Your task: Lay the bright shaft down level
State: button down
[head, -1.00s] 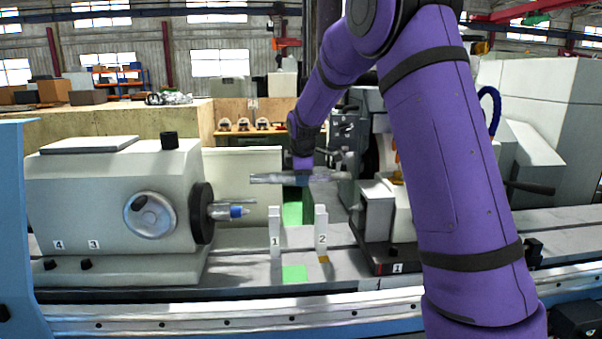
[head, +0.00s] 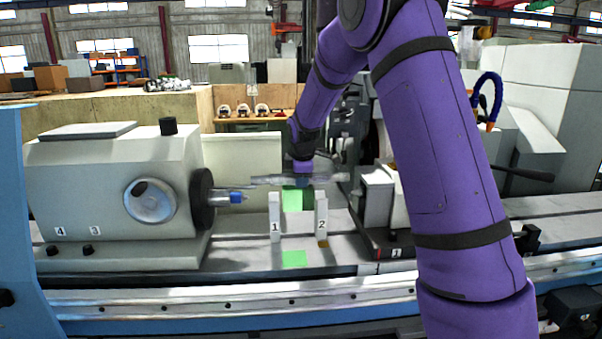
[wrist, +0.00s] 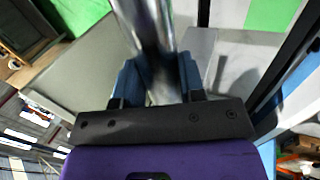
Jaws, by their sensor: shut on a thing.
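The bright shaft (head: 270,181) is a stepped metal bar, held nearly level in the head view. It is just above the tops of two upright posts, marked 1 (head: 275,222) and 2 (head: 321,222); I cannot tell whether it touches them. My gripper (head: 302,174) comes down from above and is shut on the shaft near its middle. In the wrist view the blue fingers of my gripper (wrist: 158,80) lie on both sides of the shiny shaft (wrist: 150,28). The shaft's far end is out of the wrist view.
A grey headstock (head: 108,190) with a handwheel and a blue-tipped centre (head: 236,197) stands left of the posts. Another grey machine unit (head: 377,200) stands close at the right. A green patch (head: 294,258) marks the bed in front of the posts.

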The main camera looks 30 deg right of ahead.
jog(key=shift+f, duration=2.5)
jog(key=c, duration=0.8)
grip_release()
jog(key=shift+c, duration=0.2)
jog(key=shift+o, duration=1)
jog(key=v, duration=1)
jog(key=shift+s+r, duration=0.2)
jog(key=shift+r, duration=0.05)
jog(key=shift+a, duration=0.1)
